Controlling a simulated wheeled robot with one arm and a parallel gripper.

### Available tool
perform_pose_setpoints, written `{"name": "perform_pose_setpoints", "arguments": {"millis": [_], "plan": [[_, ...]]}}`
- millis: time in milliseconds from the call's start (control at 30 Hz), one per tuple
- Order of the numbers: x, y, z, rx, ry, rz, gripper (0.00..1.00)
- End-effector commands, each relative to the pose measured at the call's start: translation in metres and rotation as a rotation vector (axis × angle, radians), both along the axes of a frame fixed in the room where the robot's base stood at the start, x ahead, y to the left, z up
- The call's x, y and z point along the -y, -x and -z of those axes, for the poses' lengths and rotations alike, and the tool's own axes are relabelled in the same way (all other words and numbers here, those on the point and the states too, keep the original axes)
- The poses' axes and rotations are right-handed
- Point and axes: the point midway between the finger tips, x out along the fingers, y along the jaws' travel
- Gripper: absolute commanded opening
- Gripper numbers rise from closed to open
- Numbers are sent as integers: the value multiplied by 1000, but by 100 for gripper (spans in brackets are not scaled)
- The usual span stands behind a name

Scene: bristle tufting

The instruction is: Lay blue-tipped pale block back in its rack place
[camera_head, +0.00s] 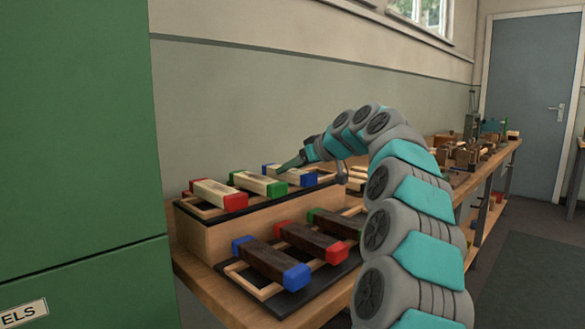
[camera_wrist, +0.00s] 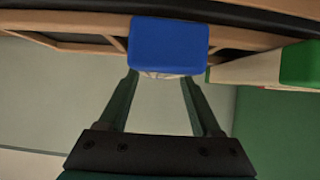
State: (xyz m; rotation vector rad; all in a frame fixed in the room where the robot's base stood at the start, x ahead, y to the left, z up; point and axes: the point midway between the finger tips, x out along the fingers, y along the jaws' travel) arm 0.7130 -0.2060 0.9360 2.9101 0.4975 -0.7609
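The blue-tipped pale block (camera_head: 308,178) is at the right end of the upper rack (camera_head: 205,212), in line with the other pale blocks. I cannot tell whether it rests fully in its place. My gripper (camera_head: 284,168) is at this block, reaching it from above and behind. In the wrist view, one blue end of the block (camera_wrist: 168,46) covers the fingertips of my gripper (camera_wrist: 160,77). The two fingers stand apart, with a sliver of pale body between them. Whether they press on the block is hidden.
A green-tipped pale block (camera_head: 258,184) and a red-tipped pale block (camera_head: 218,194) lie to the left on the upper rack. Dark blocks with blue (camera_head: 270,262), red (camera_head: 312,242) and green tips lie on the lower rack. A green cabinet (camera_head: 80,140) stands at left.

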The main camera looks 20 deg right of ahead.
Motion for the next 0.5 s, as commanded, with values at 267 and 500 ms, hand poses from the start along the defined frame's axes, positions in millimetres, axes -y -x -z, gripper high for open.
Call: {"name": "perform_pose_setpoints", "arguments": {"millis": [267, 500], "plan": [[0, 0, 0, 0, 0, 0, 86], [0, 0, -3, 0, 0, 0, 86]]}}
